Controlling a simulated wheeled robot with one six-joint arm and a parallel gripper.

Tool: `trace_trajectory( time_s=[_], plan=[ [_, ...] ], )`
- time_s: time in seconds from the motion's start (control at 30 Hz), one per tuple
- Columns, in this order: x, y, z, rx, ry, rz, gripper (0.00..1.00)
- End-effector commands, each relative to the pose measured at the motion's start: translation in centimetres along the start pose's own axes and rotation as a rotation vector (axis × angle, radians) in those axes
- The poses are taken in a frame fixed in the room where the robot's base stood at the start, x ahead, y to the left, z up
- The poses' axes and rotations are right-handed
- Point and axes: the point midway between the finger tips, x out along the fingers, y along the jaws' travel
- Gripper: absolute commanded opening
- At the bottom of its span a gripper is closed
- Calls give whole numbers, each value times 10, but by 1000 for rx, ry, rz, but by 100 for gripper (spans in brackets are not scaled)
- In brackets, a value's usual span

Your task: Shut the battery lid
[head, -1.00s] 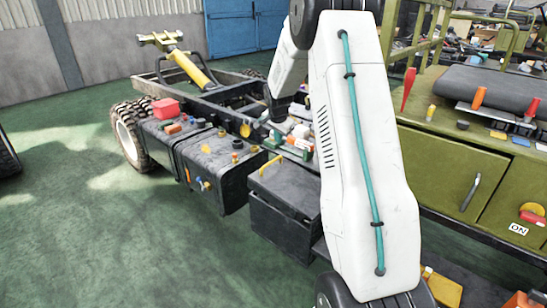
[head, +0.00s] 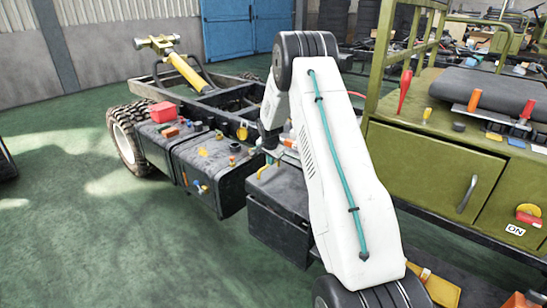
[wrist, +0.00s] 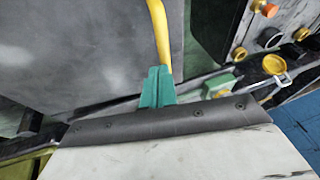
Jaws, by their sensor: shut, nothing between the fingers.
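The battery box (head: 278,228) is a dark grey case on the near end of the chassis side. Its grey lid (head: 288,189) lies over the top in the head view, and I cannot tell whether it is fully flush. A yellow handle (head: 266,168) stands at the lid's left edge. In the wrist view, the grey lid surface (wrist: 90,50) fills the upper left, with the yellow handle (wrist: 161,35) near the middle. My gripper (wrist: 157,78) shows as teal fingers, shut and empty, close to the handle's lower end. Contact is unclear. My arm hides the lid's right part in the head view.
A dark tank (head: 210,165) with caps and a red box (head: 163,112) stand left along the chassis. The olive cabinet (head: 425,165) with loose tools on top is close on the right. Green floor (head: 90,240) is open at left.

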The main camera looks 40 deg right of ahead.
Motion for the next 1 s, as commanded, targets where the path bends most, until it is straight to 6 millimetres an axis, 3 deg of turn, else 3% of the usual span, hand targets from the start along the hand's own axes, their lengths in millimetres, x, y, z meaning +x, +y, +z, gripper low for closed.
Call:
trace_trajectory(
  time_s=[0.33,0.67,1.0],
  plan=[
    [1,-1,0,-1,0,1,0],
    [34,-4,10,-35,-10,107,0],
    [38,-2,12,-37,-11,119,0]
  ],
)
